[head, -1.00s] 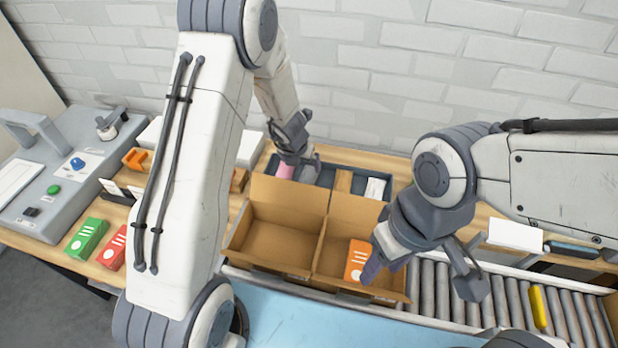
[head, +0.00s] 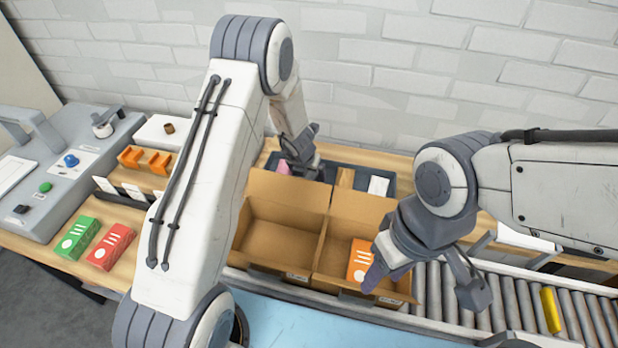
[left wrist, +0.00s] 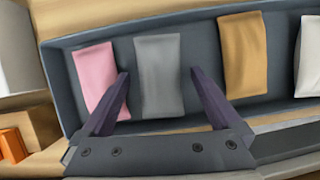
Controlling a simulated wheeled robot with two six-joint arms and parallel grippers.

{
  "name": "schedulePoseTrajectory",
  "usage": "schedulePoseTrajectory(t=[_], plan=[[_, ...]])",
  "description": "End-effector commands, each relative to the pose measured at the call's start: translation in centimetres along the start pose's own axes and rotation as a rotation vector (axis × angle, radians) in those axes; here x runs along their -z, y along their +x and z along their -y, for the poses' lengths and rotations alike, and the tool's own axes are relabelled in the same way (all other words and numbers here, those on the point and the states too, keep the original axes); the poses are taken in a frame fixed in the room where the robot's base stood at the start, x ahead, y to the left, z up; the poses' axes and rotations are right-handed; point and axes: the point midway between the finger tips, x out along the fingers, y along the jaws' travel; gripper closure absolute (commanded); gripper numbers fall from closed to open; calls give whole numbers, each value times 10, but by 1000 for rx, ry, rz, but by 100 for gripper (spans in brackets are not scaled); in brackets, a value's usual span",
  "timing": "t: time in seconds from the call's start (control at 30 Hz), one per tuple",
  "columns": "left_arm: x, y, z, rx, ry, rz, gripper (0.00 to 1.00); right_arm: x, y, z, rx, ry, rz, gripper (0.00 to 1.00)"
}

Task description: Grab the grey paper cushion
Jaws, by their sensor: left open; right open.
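The grey paper cushion (left wrist: 159,95) lies in the dark tray (left wrist: 60,75), between a pink cushion (left wrist: 100,75) and a tan cushion (left wrist: 243,50). My left gripper (left wrist: 159,72) is open, with one finger on each side of the grey cushion in the picture. The left finger overlaps the pink cushion's edge. Whether the fingers touch anything, I cannot tell. In the head view my left gripper (head: 305,155) is over the tray's left part and hides the grey cushion. My right gripper (head: 425,285) is open near the carton's right compartment.
A two-part cardboard carton (head: 275,240) stands in front of the tray, with an orange box (head: 360,262) in its right compartment. A roller conveyor (head: 510,305) runs to the right. Green (head: 78,238) and red (head: 110,246) boxes lie at left. A white cushion (head: 378,186) is in the tray.

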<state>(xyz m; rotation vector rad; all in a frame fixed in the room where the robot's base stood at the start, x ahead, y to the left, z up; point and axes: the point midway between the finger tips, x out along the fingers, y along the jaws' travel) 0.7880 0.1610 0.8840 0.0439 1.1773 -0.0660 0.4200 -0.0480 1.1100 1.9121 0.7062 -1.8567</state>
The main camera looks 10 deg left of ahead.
Motion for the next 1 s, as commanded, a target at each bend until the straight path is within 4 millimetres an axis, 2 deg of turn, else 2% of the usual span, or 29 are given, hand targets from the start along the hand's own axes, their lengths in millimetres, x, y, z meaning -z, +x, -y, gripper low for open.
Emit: schedulePoseTrajectory(t=[0.7,0.77,0.8,0.93,1.0], plan=[[2,4,0,0,1,0,3,0,5,0,0,0,0,50],[2,4,0,0,1,0,22,0,5,0,0,0,0,50],[2,4,0,0,1,0,37,0,5,0,0,0,0,50],[2,4,0,0,1,0,87,0,5,0,0,0,0,50],[2,4,0,0,1,0,91,0,5,0,0,0,0,50]])
